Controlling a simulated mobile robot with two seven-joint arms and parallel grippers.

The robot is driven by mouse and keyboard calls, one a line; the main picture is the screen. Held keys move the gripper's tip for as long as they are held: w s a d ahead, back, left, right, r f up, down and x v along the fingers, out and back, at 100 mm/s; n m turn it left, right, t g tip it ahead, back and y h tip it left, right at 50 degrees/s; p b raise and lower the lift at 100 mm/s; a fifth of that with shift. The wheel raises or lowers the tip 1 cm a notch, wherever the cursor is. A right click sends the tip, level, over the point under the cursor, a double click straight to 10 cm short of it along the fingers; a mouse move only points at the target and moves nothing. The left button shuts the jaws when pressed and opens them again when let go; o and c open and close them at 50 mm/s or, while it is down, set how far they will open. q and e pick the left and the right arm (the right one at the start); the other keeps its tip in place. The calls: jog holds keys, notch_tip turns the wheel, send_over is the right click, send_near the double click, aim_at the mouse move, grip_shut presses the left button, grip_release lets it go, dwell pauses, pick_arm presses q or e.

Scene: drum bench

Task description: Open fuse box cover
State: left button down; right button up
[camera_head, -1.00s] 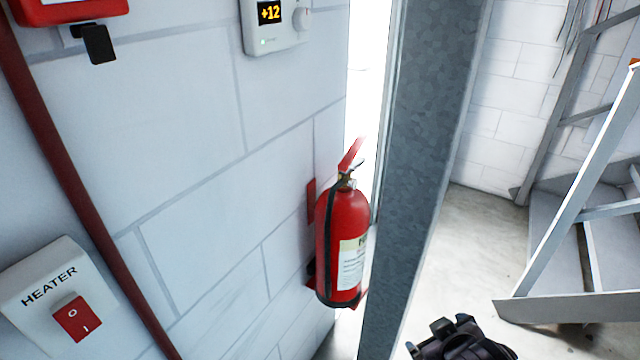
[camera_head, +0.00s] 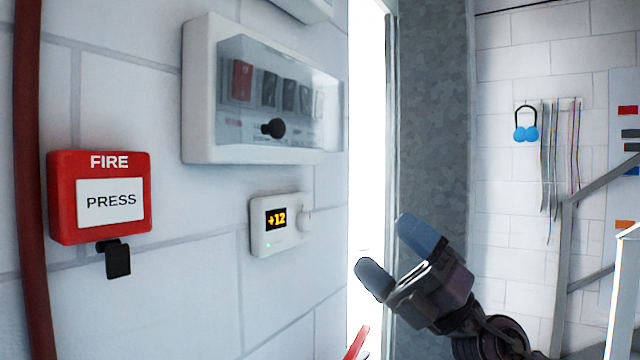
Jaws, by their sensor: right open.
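The fuse box (camera_head: 200,95) is a white wall-mounted case in the upper middle of the head view. Its clear, tinted cover (camera_head: 300,75) lies over a red switch and several dark switches and appears closed. My left gripper is not in view.
A red fire call box (camera_head: 75,235) hangs on the wall at left, beside a dark red pipe (camera_head: 30,200). A thermostat (camera_head: 262,247) is below the fuse box. A grey metal column (camera_head: 433,130) stands right of a bright opening. Stair railings (camera_head: 590,190) are at far right.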

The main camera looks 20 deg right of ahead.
jog(key=a+r+n+g+h, duration=0.1)
jog(key=a+r+n+g, duration=0.3)
jog(key=r+n+g, duration=0.45)
jog(key=n+t+h, duration=0.2)
jog(key=t+h, duration=0.3)
jog(key=h, duration=0.2)
send_near(313, 147)
jog(key=p+x, duration=0.1)
jog(key=x, duration=0.7)
jog(key=shift+w+a, duration=0.25)
jog(key=shift+w, duration=0.05)
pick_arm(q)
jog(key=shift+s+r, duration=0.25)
